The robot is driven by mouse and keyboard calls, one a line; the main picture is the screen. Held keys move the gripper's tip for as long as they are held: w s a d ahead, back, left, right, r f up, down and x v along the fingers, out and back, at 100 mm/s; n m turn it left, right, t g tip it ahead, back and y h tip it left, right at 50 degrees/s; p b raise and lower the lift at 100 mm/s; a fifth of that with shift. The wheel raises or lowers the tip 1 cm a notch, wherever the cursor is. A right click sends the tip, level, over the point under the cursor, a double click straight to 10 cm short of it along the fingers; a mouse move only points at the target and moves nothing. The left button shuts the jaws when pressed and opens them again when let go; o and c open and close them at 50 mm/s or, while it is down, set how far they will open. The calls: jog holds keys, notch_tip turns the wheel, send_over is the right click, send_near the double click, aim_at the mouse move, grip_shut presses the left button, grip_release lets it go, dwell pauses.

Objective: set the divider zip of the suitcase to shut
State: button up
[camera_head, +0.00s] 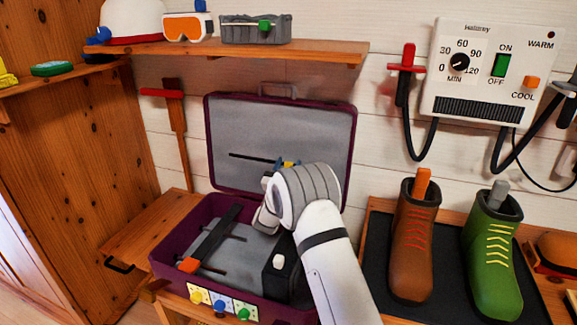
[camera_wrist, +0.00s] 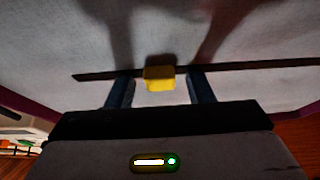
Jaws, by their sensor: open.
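The purple suitcase (camera_head: 354,150) stands open, its grey-lined lid upright against the wall. The divider zip (camera_head: 245,156) is a dark straight track across the lid lining. Its yellow pull (camera_wrist: 159,78) sits on the track in the wrist view, with track showing on both sides. My gripper (camera_wrist: 161,91) is open, with one dark blue finger on each side of the pull and small gaps to it. In the head view my wrist hides the track's right part and most of the pull (camera_head: 289,164).
The suitcase base holds a dark strap with an orange end (camera_head: 189,265) and a black box (camera_head: 279,274). A shelf (camera_head: 320,49) hangs above the lid. Brown (camera_head: 413,245) and green (camera_head: 494,255) boots stand at right, below a wall-mounted dryer unit (camera_head: 490,70).

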grip_shut()
dwell(0.5)
